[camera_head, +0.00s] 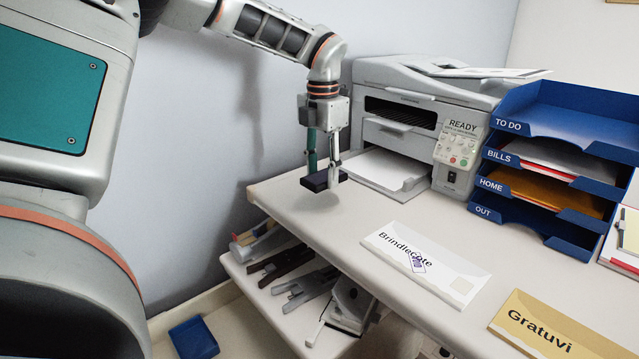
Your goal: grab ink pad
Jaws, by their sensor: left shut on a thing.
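My left gripper (322,172) points down over the back left part of the desk. It is shut on a small dark, flat block, the ink pad (322,181). The pad is held above the desk top, with a shadow on the surface below and to its right. The fingers hide part of the pad. My right gripper is not in view.
A printer (400,85) stands behind the pad, its paper tray sticking out. A blue letter tray stack (545,130) is at right. A white envelope (445,280) and a tan envelope (520,335) lie on the desk (350,225). A lower shelf holds staplers.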

